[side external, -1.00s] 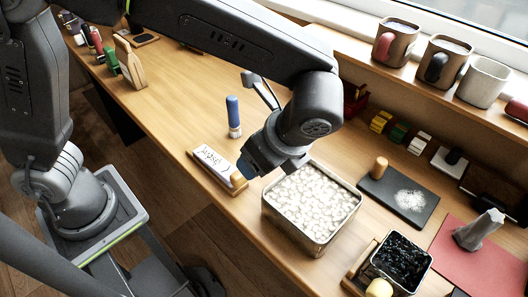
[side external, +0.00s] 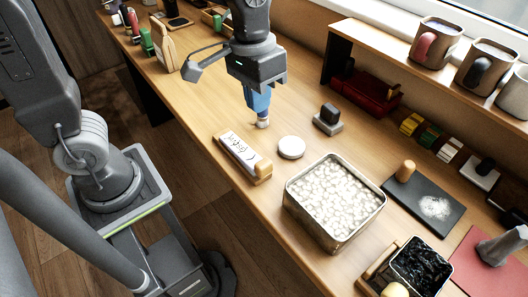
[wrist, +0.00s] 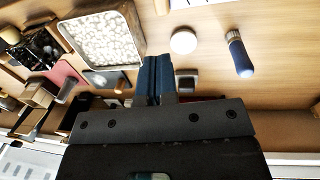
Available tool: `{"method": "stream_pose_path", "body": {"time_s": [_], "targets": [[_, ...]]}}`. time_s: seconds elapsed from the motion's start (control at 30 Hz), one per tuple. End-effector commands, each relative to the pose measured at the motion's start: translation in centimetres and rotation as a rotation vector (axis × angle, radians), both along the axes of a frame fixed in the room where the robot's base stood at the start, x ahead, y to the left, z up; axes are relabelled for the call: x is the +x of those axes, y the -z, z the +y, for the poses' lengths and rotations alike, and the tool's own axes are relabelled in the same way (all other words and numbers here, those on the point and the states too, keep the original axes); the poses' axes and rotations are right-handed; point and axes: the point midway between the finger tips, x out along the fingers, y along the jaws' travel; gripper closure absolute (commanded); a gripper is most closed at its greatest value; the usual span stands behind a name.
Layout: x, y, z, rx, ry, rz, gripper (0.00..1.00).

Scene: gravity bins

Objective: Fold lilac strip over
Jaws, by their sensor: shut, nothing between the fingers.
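No lilac strip can be made out in either current view. My gripper (side external: 258,92) hangs above the wooden table, fingers pointing down, beyond the wooden block with a white label (side external: 243,156). In the wrist view its two blue fingers (wrist: 157,78) are together with nothing between them. A blue-handled tool (wrist: 238,55) stands on the table apart from the fingers; in the side view its pale base (side external: 262,123) shows just below them, and the blue parts overlap.
A metal tin of white pieces (side external: 288,205) stands at the front. A white disc (side external: 291,147) and a dark-handled block (side external: 327,118) lie near my gripper. A black board (side external: 425,215) and a shelf of mugs (side external: 436,44) are to the right. Some table around the disc is bare.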

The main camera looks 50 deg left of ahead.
Motion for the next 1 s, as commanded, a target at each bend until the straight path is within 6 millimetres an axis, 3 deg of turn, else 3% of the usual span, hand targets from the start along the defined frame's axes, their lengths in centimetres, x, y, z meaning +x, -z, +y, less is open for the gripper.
{"method": "stream_pose_path", "body": {"time_s": [0.17, 0.6, 0.8, 1.0], "targets": [[-0.1, 2.2, -0.3, 0.002, 0.0, 0.006, 1.0], [-0.1, 10.9, -1.2, 0.004, 0.004, 0.008, 1.0], [-0.1, 13.1, -1.5, 0.003, 0.005, 0.003, 1.0], [0.0, 13.7, -1.5, 0.002, 0.005, 0.001, 1.0]]}}
